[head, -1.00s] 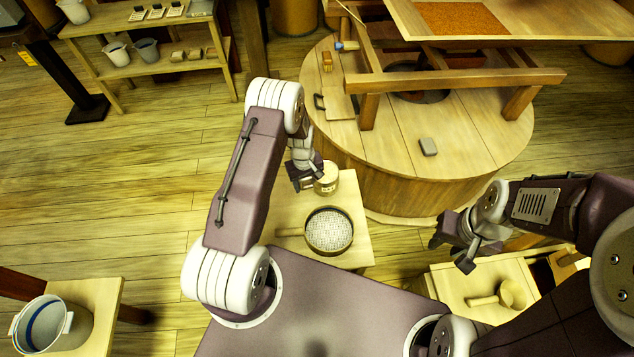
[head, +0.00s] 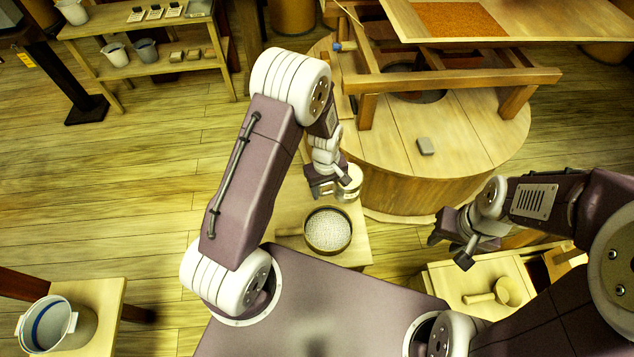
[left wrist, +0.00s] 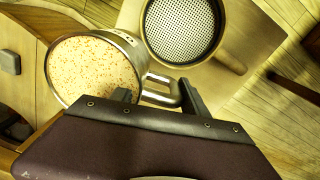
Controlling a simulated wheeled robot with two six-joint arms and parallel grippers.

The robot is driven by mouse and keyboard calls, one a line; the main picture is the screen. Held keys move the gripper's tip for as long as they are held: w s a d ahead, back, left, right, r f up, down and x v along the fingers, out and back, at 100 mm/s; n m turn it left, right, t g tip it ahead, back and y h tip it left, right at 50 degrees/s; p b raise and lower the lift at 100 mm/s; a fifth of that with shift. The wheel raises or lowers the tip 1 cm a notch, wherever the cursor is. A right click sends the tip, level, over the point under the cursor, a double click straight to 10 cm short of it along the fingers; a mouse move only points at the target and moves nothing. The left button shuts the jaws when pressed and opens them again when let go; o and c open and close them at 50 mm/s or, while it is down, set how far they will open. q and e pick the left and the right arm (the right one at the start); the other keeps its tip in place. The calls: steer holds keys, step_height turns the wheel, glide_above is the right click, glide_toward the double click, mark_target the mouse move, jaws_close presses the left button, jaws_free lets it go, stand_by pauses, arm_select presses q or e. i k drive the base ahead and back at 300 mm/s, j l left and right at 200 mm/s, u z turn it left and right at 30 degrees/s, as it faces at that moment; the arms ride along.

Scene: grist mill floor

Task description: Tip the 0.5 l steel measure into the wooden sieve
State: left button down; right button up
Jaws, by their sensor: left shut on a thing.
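The steel measure (head: 351,188) is held by my left gripper (head: 334,187) just above the far right side of the wooden sieve in the head view. In the left wrist view the measure (left wrist: 134,52) is nearly full of pale, speckled meal, and its handle lies between the fingers of my left gripper (left wrist: 158,98). The round wooden sieve (head: 328,231) lies on a small wooden stand, its mesh bare; it also shows in the left wrist view (left wrist: 185,28). The measure looks about upright, beside the sieve. My right gripper (head: 451,250) hangs open and empty at the right.
The round millstone casing (head: 440,150) with its wooden frame stands just beyond the stand (head: 352,252). A wooden scoop (head: 504,292) lies on a surface at right. A grey bucket (head: 52,325) stands at lower left.

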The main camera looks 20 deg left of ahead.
mark_target(327, 229)
steer(key=k+j, duration=0.15)
steer(key=k, duration=0.45)
steer(key=k+j+z, duration=0.15)
steer(key=j, duration=0.3)
steer(key=k+j+z, duration=0.2)
steer(key=k+j, duration=0.1)
steer(key=j, duration=0.1)
